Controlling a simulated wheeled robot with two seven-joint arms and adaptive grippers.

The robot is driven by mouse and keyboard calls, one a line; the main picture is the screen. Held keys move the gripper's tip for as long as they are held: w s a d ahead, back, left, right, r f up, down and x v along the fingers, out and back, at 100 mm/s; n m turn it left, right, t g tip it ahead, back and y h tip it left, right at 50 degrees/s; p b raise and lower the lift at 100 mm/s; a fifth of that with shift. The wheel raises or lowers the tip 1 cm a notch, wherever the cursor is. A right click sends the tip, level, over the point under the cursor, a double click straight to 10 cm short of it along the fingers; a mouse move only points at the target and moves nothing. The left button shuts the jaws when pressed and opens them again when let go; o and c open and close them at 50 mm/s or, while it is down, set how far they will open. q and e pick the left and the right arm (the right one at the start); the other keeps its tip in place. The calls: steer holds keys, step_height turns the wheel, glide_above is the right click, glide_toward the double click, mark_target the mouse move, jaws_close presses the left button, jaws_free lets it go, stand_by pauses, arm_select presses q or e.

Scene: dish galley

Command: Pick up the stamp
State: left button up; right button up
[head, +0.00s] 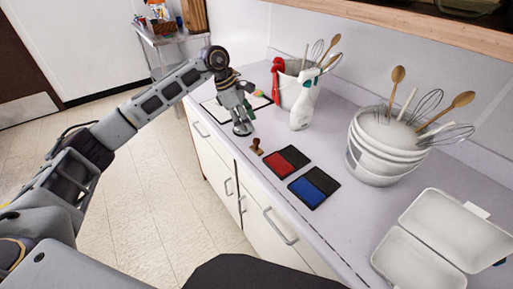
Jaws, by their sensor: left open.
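The stamp (257,147), small with a brown wooden handle, stands on the light counter near its front edge. A red ink pad (279,165) and a blue ink pad (308,194), each with a dark open lid, lie to the right of it. My left gripper (242,127) is open and points down, just beyond the stamp and slightly left of it. It is apart from the stamp. My right gripper does not show.
A white spray bottle (302,105) with a red item beside it and a utensil crock stand behind. Stacked white bowls (375,158) hold whisks and wooden spoons. An open white food box (416,258) is at the right. A clipboard-like sheet (209,107) lies near my left gripper.

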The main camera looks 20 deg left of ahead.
mark_target(255, 139)
arm_select(q)
steer(key=x, duration=0.3)
steer(key=shift+d+f, duration=0.15)
steer(key=shift+f, duration=0.2)
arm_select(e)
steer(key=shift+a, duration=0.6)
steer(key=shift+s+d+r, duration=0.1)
arm_select(q)
steer(key=shift+s+d+f, duration=0.1)
steer(key=shift+d+f, duration=0.15)
steer(key=shift+f, duration=0.15)
steer(key=x, duration=0.1)
steer(key=p+x, duration=0.1)
steer(key=x, duration=0.1)
steer(key=shift+s+d+f, duration=0.2)
steer(key=shift+f, duration=0.05)
steer(key=shift+d+f, duration=0.1)
steer(key=shift+f, duration=0.3)
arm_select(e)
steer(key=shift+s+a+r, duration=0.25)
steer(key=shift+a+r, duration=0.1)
